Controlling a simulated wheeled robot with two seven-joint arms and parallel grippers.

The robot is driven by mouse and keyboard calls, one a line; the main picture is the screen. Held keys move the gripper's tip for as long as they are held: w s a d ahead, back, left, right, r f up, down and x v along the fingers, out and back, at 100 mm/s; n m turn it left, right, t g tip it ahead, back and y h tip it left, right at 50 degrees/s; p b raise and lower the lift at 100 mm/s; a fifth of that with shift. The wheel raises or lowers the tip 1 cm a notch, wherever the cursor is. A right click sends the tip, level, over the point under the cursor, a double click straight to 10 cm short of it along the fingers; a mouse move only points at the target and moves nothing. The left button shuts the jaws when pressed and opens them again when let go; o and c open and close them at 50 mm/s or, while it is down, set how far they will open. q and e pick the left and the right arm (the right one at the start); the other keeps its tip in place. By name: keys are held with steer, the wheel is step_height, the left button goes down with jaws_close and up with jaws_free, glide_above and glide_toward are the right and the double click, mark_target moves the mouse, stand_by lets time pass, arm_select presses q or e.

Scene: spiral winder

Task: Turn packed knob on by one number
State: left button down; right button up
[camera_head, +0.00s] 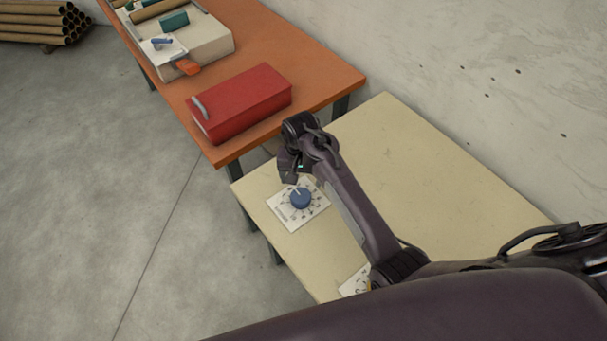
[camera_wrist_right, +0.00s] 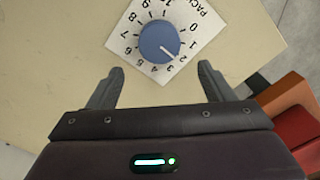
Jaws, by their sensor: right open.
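The packed knob (camera_head: 300,198) is a round blue dial on a white plate (camera_head: 283,213) lying on the pale table. In the right wrist view the blue knob (camera_wrist_right: 160,40) has a white pointer line, which appears to point toward the 2. My right gripper (camera_head: 297,181) is just above the knob. In the wrist view its fingers (camera_wrist_right: 161,70) are spread apart, with nothing between them, and the knob lies beyond the fingertips. My left gripper is not in view.
A second white plate (camera_head: 352,281) is partly hidden by my right arm. A red box (camera_head: 240,103) sits on the orange table (camera_head: 315,78) behind. A pale machine (camera_head: 205,45) and stacked brown tubes (camera_head: 45,22) stand farther back. The pale table (camera_head: 420,160) is clear to the right.

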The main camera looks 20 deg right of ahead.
mark_target(301, 196)
steer(key=f, duration=0.1)
steer(key=s+f, duration=0.1)
steer(key=f, duration=0.2)
steer(key=shift+s+a+f+p, duration=0.2)
steer(key=shift+s+a+p, duration=0.05)
steer(key=shift+a+p, duration=0.1)
steer(key=shift+w+d+f, duration=0.1)
steer(key=shift+w+f, duration=0.05)
steer(key=shift+f, duration=0.4)
steer(key=shift+w+d+f, duration=0.1)
steer(key=shift+f, duration=0.55)
steer(key=shift+a, duration=0.1)
steer(key=c, duration=0.5)
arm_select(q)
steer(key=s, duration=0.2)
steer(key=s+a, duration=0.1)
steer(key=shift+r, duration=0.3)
arm_select(e)
steer(key=c, duration=0.5)
